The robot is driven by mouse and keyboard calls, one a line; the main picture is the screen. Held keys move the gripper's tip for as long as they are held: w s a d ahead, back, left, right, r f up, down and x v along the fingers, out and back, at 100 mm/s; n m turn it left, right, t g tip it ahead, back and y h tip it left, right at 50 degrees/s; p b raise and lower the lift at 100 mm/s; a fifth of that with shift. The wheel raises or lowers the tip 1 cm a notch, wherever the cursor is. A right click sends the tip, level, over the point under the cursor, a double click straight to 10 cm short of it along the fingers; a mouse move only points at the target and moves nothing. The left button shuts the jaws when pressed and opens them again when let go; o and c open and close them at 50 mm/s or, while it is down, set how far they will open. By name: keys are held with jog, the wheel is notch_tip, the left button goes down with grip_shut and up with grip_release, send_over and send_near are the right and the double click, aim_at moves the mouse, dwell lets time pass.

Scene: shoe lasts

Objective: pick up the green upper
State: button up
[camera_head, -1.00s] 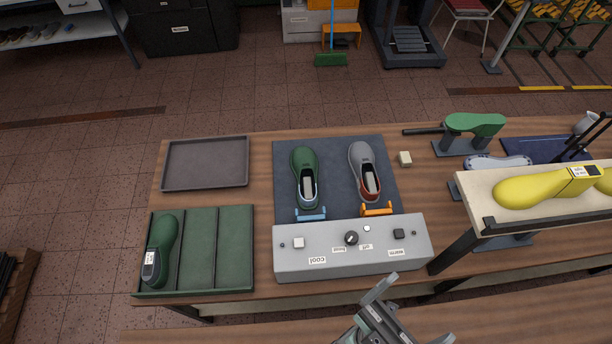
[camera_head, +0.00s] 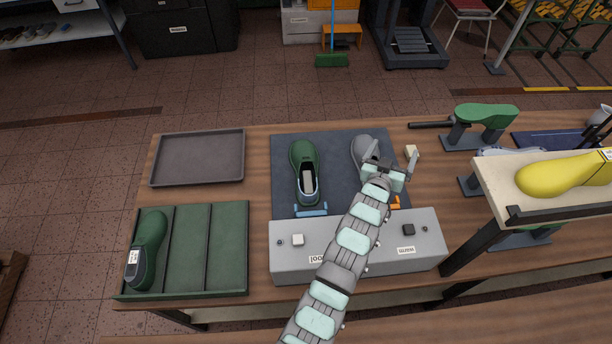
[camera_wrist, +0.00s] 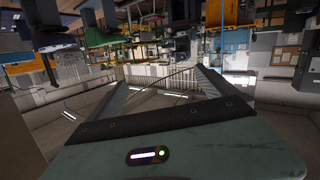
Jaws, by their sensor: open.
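The green upper (camera_head: 304,158) lies on the dark mat (camera_head: 335,160) with its toe to the back and its opening toward the control box, just behind a blue bracket (camera_head: 311,209). My gripper (camera_head: 393,154) is open, with its fingers apart, above the right part of the mat, to the right of the green upper and not touching it. It partly hides the grey upper (camera_head: 362,150). In the wrist view, my gripper (camera_wrist: 165,82) has its fingers spread with nothing between them. The green upper does not show in that view.
A grey control box (camera_head: 280,260) stands in front of the mat, partly under my arm. A raised shelf (camera_head: 500,190) with a yellow last stands at right.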

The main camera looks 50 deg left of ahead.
jog(key=s+a+f+n+g+b, duration=0.2)
jog(key=a+f+g, duration=0.3)
jog(key=a, duration=0.4)
jog(key=n+g+h+b, duration=0.3)
jog(key=n+g+b, duration=0.1)
jog(key=g, duration=0.3)
send_near(307, 175)
jog(key=shift+w+a+f, duration=0.35)
jog(key=shift+a+f, duration=0.4)
jog(key=shift+f, duration=0.1)
jog(key=shift+x, duration=2.95)
notch_tip(307, 175, down, 3)
jog(key=shift+w+a+r+p, duration=0.1)
jog(key=shift+w+r+p, duration=0.1)
jog(key=shift+p, duration=0.2)
jog(key=shift+x, duration=1.05)
jog(key=shift+w, duration=0.1)
jog(key=shift+c, duration=0.2)
jog(key=c, duration=1.5)
